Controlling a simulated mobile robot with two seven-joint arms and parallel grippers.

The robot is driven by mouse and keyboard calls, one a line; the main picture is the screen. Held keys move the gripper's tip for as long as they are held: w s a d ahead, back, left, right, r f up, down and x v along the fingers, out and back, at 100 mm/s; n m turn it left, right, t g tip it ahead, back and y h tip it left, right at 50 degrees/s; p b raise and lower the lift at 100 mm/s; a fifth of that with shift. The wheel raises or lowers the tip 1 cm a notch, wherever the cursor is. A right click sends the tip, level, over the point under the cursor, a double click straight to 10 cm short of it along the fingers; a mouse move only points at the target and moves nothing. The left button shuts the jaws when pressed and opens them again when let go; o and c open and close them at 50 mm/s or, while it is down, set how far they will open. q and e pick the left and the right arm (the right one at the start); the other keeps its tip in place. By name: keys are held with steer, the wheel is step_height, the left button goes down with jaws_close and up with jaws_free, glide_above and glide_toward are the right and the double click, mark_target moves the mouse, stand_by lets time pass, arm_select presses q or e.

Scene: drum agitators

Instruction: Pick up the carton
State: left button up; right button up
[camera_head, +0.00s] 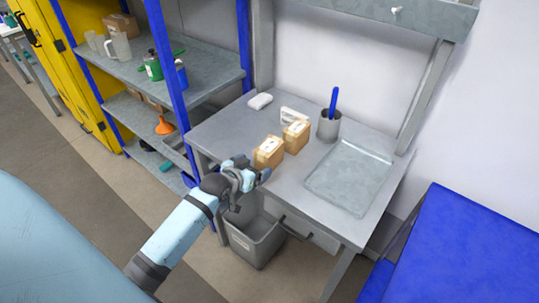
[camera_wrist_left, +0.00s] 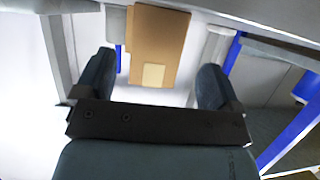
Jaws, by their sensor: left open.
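Two small brown cartons stand on the grey workbench (camera_head: 225,128). The nearer carton (camera_head: 267,153) is close to the front left edge, and the other carton (camera_head: 297,137) is just behind it to the right. My left gripper (camera_head: 252,175) is at the bench's front edge, just in front of the nearer carton. In the left wrist view its two dark fingers (camera_wrist_left: 154,80) are spread wide, with a brown carton (camera_wrist_left: 150,40) with a pale label showing between them. The fingers do not touch the carton. My right gripper is out of view.
A grey cup (camera_head: 328,128) with a blue-handled tool and a shallow metal tray (camera_head: 349,177) are on the bench, right of the cartons. A white item (camera_head: 260,101) lies at the back left. A grey bin (camera_head: 254,240) stands below. Blue-post shelving (camera_head: 205,72) is on the left.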

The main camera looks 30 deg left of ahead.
mark_target(261, 162)
arm_select(q)
steer(key=shift+r+p+x, duration=0.2)
steer(key=shift+p+x, duration=0.2)
steer(key=shift+x, duration=2.3)
steer(key=shift+d, duration=0.15)
steer(key=c, duration=1.1)
steer(key=shift+r, duration=0.1)
